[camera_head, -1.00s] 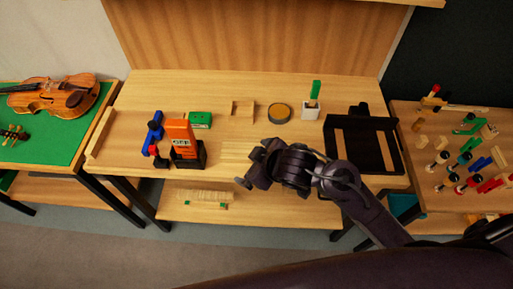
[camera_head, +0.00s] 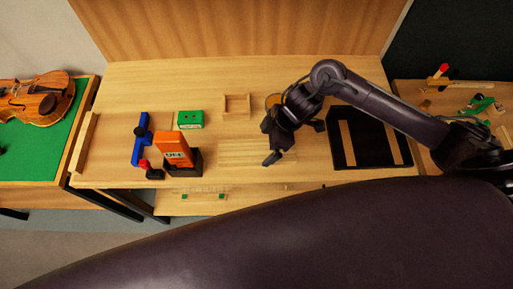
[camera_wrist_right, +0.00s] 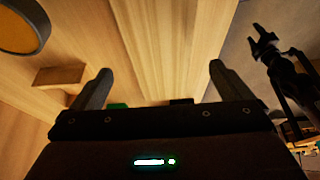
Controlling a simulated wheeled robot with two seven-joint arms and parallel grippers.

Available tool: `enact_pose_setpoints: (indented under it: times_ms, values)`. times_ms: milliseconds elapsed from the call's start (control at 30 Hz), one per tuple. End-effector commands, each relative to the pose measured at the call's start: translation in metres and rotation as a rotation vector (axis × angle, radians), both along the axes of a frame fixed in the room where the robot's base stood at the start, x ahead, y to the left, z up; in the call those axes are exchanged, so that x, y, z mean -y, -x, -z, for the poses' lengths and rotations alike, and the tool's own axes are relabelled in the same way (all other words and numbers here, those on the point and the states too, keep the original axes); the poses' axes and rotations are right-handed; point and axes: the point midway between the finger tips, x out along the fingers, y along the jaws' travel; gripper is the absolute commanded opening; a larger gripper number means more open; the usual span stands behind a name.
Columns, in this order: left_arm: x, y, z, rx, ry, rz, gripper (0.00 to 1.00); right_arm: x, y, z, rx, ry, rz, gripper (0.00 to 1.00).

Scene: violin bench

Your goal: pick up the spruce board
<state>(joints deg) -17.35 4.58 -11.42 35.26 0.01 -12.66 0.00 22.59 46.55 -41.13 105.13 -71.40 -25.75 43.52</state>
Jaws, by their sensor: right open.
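The spruce board (camera_head: 237,153) looks like a pale, flat, grained piece lying on the bench, left of my right gripper in the head view. It also shows as a pale strip (camera_wrist_right: 172,40) in the right wrist view, between and beyond the fingers. My right gripper (camera_head: 294,144) is open and empty, with its fingers apart on both sides of the strip in the wrist view (camera_wrist_right: 161,72). I cannot tell its height above the board. A dark clawed shape at the wrist view's upper right looks like my left gripper (camera_wrist_right: 266,42); its opening is unclear.
An orange block in a black holder (camera_head: 170,147), a blue tool (camera_head: 139,148) and a green box (camera_head: 190,119) stand at left. A small wooden tray (camera_head: 236,103) and round tin (camera_wrist_right: 20,28) are behind. A black tray (camera_head: 372,150) lies right. The bench's back left is clear.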

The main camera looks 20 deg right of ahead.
Motion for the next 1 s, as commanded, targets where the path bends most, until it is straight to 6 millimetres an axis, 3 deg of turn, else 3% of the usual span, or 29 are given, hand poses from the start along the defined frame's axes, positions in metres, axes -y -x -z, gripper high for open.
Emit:
enact_pose_setpoints:
  times_ms: [100,167,267,433,600,833,1000]
  values:
    - [-0.001,0.026,-0.007,-0.036,-0.003,0.001,0.54,-0.009,0.002,0.012,-0.003,-0.002,0.002,0.98]
    - [-0.001,0.028,-0.011,-0.039,-0.003,0.002,0.54,-0.014,0.004,0.020,-0.003,-0.003,0.002,0.98]
    - [0.000,0.017,-0.012,-0.023,-0.001,0.002,0.54,-0.019,0.002,0.034,0.000,-0.002,0.002,0.98]
    - [0.002,-0.019,-0.016,0.030,0.004,0.002,0.54,-0.022,0.000,0.044,0.004,0.000,0.002,0.98]
    - [0.002,-0.022,-0.015,0.033,0.004,0.002,0.54,-0.022,0.000,0.044,0.004,0.000,0.001,0.98]
    - [0.001,0.000,-0.013,0.002,0.001,0.001,0.54,-0.022,0.000,0.044,0.004,0.000,0.001,0.69]
    - [0.000,0.004,-0.013,-0.004,0.000,0.001,0.54,-0.022,0.000,0.044,0.004,0.000,0.001,0.47]
